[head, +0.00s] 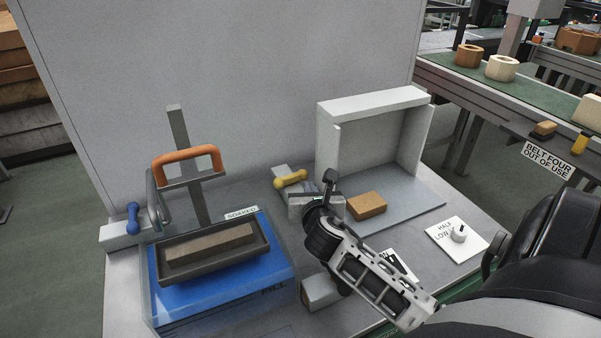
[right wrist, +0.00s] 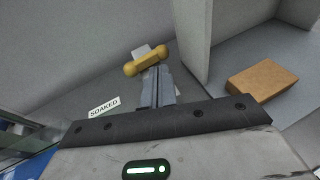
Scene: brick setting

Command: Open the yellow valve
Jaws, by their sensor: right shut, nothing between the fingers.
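The yellow valve (head: 291,179) has a short bar handle with rounded ends. It sits on a pale mount near the back panel, left of the open grey box. It also shows in the right wrist view (right wrist: 147,60), its bar slightly tilted with the right end higher. My right gripper (head: 299,197) is just in front of the valve. In the right wrist view its fingers (right wrist: 156,75) are together, empty, and point at the handle. The fingertips overlap the handle's lower edge there; I cannot tell whether they touch it. My left gripper is not in view.
A blue valve (head: 133,218) stands at the far left. A blue tank (head: 215,295) holds a dark tray with a brick, under an orange handle (head: 187,160). A dial plate (head: 470,246) is at right.

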